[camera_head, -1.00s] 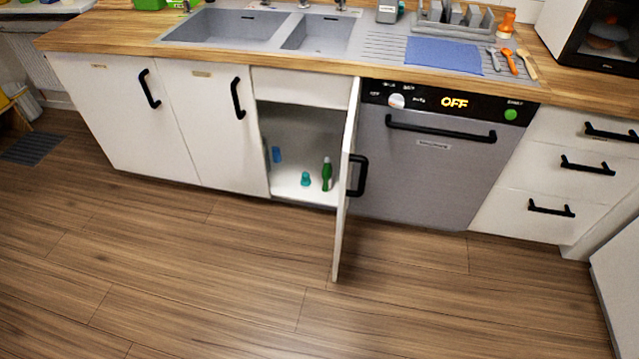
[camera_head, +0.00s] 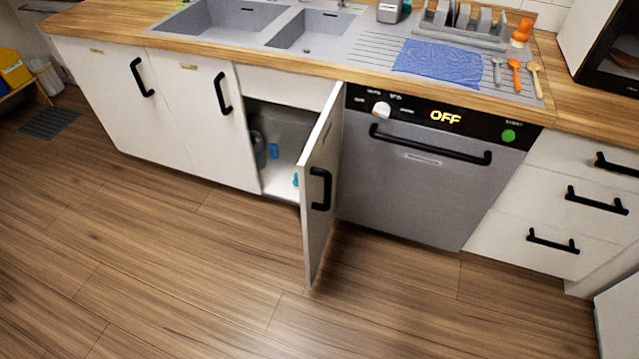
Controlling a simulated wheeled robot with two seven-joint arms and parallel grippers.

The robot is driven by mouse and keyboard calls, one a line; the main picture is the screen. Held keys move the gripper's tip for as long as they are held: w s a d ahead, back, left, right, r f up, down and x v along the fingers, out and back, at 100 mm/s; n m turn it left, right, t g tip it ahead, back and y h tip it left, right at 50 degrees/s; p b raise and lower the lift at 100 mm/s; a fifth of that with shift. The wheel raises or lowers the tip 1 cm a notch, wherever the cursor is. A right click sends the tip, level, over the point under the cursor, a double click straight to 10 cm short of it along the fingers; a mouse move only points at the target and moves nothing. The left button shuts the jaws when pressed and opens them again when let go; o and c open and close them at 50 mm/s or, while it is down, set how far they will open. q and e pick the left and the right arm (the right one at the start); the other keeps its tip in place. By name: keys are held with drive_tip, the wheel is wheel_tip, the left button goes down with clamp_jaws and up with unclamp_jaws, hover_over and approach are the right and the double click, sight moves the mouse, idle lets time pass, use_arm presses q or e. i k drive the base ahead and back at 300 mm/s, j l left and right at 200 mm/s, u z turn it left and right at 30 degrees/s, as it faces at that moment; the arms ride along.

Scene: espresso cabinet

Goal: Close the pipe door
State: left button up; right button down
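The pipe door (camera_head: 318,185) is a white cabinet door under the sink, hinged at its right side beside the dishwasher. It stands open and swings out toward me. Its black handle (camera_head: 320,189) faces me. Behind it the open cabinet (camera_head: 283,125) shows a blue item (camera_head: 274,151) and part of a teal item (camera_head: 296,180); the door hides the rest of the inside. Neither of my grippers is in view.
A grey dishwasher (camera_head: 410,190) with an OFF display stands right of the door, and white drawers (camera_head: 560,200) are farther right. Closed white cabinets (camera_head: 120,110) stand left. The wooden floor (camera_head: 170,270) in front is clear.

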sight(318, 165)
drive_tip(key=i+l+u, duration=0.15)
drive_tip(key=i+l, duration=0.15)
drive_tip(key=i, duration=0.15)
drive_tip(key=i+l+u, duration=0.15)
drive_tip(key=i+l, duration=0.25)
drive_tip(key=i, duration=0.05)
